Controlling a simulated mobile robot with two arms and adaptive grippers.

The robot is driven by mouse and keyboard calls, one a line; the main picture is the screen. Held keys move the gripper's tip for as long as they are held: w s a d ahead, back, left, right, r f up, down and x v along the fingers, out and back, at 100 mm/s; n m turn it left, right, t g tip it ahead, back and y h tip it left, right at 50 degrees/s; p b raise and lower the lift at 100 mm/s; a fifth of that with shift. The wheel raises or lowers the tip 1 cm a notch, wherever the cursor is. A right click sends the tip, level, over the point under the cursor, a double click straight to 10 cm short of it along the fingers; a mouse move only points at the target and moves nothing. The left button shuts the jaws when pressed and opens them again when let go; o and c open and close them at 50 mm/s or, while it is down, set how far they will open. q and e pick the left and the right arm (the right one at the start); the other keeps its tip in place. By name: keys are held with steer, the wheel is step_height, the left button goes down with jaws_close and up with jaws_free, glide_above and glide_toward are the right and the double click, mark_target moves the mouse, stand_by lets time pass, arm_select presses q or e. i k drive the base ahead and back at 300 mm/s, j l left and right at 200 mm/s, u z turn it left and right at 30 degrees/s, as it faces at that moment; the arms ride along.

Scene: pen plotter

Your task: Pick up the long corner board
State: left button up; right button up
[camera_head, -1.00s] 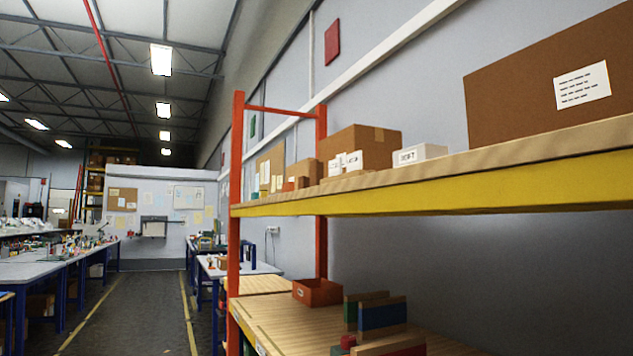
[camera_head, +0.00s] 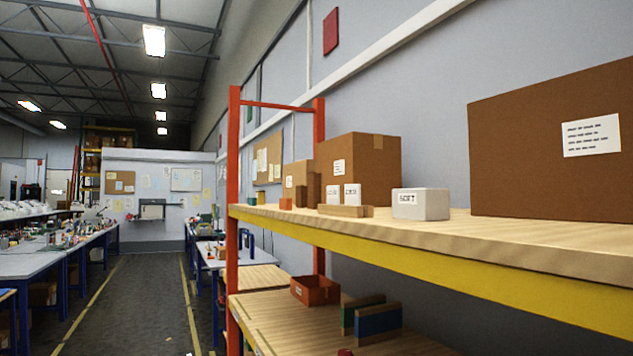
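I cannot identify the long corner board with certainty. A low, light-brown wooden piece (camera_head: 345,211) lies on the upper shelf (camera_head: 500,235), in front of small white labelled boxes. Neither of my grippers shows in the head view.
An orange-red post (camera_head: 233,180) and yellow beam (camera_head: 420,265) frame the shelving. A white box (camera_head: 421,203), brown cartons (camera_head: 365,170) and a large carton (camera_head: 560,145) stand on the upper shelf. An orange bin (camera_head: 315,290) sits below. The aisle (camera_head: 135,300) is clear.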

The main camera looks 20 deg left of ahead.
mark_target(314, 178)
steer(key=j+z, duration=0.2)
steer(key=z, duration=0.25)
steer(key=i+j+z, duration=0.1)
steer(key=j+z, duration=0.2)
steer(key=z, duration=0.15)
steer(key=j+z, duration=0.15)
steer(key=j, duration=0.35)
steer(key=j+z, duration=0.15)
steer(key=j, duration=0.4)
steer(key=k+j+z, duration=0.15)
steer(key=j, duration=0.35)
steer(key=j+z, duration=0.15)
steer(key=j, duration=0.35)
steer(key=k+j+z, duration=0.15)
steer(key=j, duration=0.3)
